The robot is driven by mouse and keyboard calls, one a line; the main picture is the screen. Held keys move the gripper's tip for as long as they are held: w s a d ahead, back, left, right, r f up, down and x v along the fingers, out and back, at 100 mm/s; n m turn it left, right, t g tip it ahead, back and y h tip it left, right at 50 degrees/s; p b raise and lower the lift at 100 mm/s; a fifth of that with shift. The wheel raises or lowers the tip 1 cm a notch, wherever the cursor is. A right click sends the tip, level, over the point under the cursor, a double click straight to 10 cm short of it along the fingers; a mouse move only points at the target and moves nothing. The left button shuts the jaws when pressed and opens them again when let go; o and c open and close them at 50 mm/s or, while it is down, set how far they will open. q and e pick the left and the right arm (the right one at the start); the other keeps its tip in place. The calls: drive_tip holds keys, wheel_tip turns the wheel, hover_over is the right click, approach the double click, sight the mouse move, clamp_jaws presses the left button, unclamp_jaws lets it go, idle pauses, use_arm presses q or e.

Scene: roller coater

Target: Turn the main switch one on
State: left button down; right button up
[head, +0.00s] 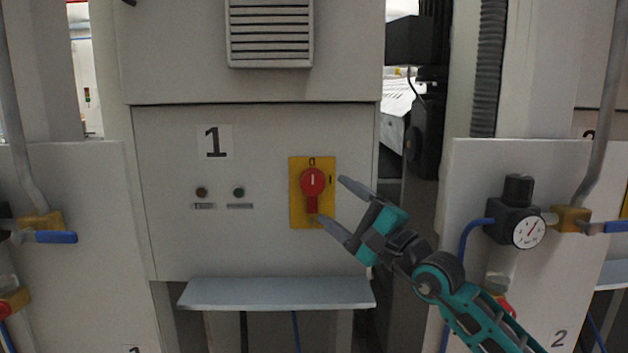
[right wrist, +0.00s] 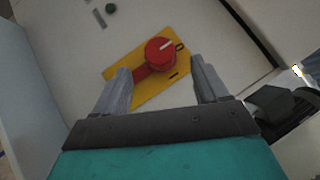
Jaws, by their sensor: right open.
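The main switch one is a red rotary knob (head: 312,181) on a yellow plate (head: 299,207), on the panel marked 1. Its handle points straight down and its white mark is upright, in line with the 0 at the plate's top; the I mark is at the right. My right gripper (head: 332,201) is open at the plate's right side, fingers pointing at the knob. In the right wrist view, the knob (right wrist: 160,53) shows beyond and between the two open fingertips (right wrist: 160,76), and nothing is held. Contact cannot be told. My left gripper is not in view.
A grey shelf (head: 277,293) juts out below the panel. Two small round buttons (head: 220,192) sit left of the switch. A pressure gauge (head: 528,231) with a blue hose and valve is at the right. The panel face around the switch is clear.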

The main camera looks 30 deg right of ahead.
sight(317, 188)
drive_tip(key=p+x, duration=0.1)
drive_tip(key=x, duration=0.6)
drive_tip(key=shift+w, duration=0.15)
drive_tip(key=c, duration=1)
